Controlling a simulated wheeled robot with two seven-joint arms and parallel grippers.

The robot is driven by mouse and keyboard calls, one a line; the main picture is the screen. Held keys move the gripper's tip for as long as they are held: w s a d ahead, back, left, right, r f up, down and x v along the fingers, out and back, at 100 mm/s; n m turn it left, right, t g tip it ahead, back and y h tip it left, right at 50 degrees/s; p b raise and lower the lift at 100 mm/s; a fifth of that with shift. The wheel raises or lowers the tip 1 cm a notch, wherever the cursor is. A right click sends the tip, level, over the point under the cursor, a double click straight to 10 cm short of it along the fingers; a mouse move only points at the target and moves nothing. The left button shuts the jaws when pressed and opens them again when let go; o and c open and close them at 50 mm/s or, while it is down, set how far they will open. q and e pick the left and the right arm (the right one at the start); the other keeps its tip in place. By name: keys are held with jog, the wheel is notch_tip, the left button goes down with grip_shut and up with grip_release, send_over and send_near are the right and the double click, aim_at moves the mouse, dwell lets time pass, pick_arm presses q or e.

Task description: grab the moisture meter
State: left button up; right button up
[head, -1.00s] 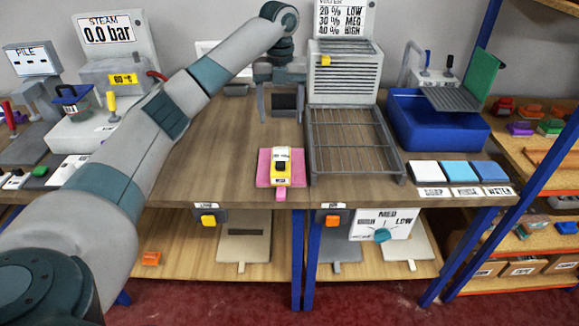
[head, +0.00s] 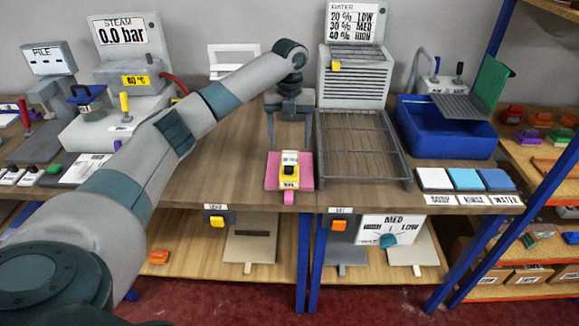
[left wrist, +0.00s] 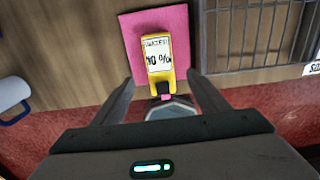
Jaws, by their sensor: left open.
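The moisture meter (head: 289,171) is a small yellow device with a white face and a dark part. It lies on a pink mat (head: 272,172) near the table's front edge. In the left wrist view the meter (left wrist: 157,58) shows a printed label, on the pink mat (left wrist: 181,23). My left gripper (head: 289,146) is open, with its fingers pointing down just behind and above the meter in the head view. In the left wrist view its fingertips (left wrist: 160,80) spread to either side of the meter's near end, and nothing is between them in grip. My right gripper is not in view.
A wire rack (head: 360,150) stands close to the right of the mat, in front of a grey slatted unit (head: 352,80). A blue basin (head: 445,135) is farther right. Soap, rinse and water pads (head: 466,179) lie at the front right. The table left of the mat is clear.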

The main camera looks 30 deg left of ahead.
aim_at(289, 163)
pick_arm(q)
notch_tip(289, 163, down, 4)
jog(key=shift+p, duration=0.5)
jog(key=shift+f, duration=0.55)
jog(key=shift+f+p, duration=0.4)
jog(key=shift+p, duration=0.1)
notch_tip(289, 163, down, 4)
jog(key=shift+s+r+p, duration=0.1)
jog(key=shift+p, duration=0.8)
jog(key=shift+f, duration=0.3)
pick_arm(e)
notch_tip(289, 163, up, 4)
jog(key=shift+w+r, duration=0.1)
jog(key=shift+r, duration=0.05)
